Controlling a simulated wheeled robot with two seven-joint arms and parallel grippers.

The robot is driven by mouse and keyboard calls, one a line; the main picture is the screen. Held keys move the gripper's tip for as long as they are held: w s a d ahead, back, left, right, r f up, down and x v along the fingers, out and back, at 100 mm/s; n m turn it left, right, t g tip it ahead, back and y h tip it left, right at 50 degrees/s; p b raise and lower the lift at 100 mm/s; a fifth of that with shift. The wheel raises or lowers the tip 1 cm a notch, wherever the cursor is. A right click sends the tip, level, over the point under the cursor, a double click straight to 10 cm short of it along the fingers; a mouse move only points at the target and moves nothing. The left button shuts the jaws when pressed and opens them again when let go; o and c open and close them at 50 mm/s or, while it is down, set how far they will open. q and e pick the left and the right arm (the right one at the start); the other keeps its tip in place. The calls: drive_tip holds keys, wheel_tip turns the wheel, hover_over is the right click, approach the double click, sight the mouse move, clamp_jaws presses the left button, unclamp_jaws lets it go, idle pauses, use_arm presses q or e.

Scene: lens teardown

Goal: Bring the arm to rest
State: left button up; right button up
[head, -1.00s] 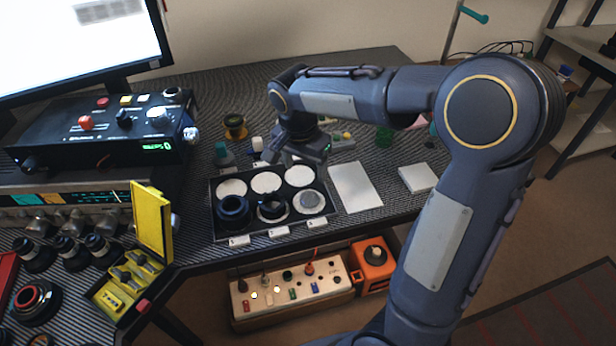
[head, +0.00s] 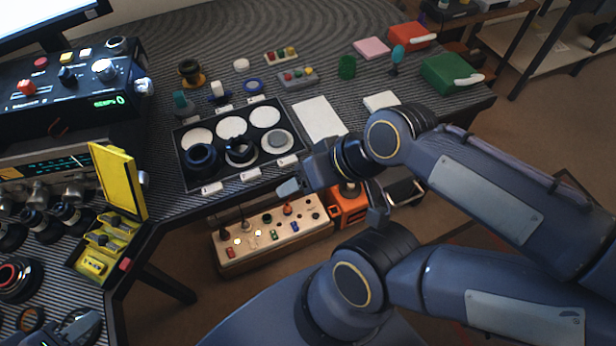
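My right arm comes in from the right. Its gripper (head: 289,188) is at the tray's front right edge, above the beige button box, and nothing shows held in it. I see it edge-on, so its opening is unclear. My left gripper (head: 78,328) shows only partly at the lower left corner, by the yellow case. The black tray (head: 187,170) has white round places. Its back row of three is bare. In its front row are a wide black ring (head: 202,158), a smaller black ring (head: 240,150) and a grey glass disc (head: 277,140).
An open yellow case (head: 118,180) stands left of the tray. A white pad (head: 318,120) lies right of it. The beige button box (head: 270,233) and an orange box (head: 348,207) are below the table edge. Small parts and a green box (head: 452,74) stand behind.

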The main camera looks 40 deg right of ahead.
wheel_tip(320, 180, up, 8)
drive_tip(key=p, duration=0.8)
drive_tip(key=shift+r, duration=0.2)
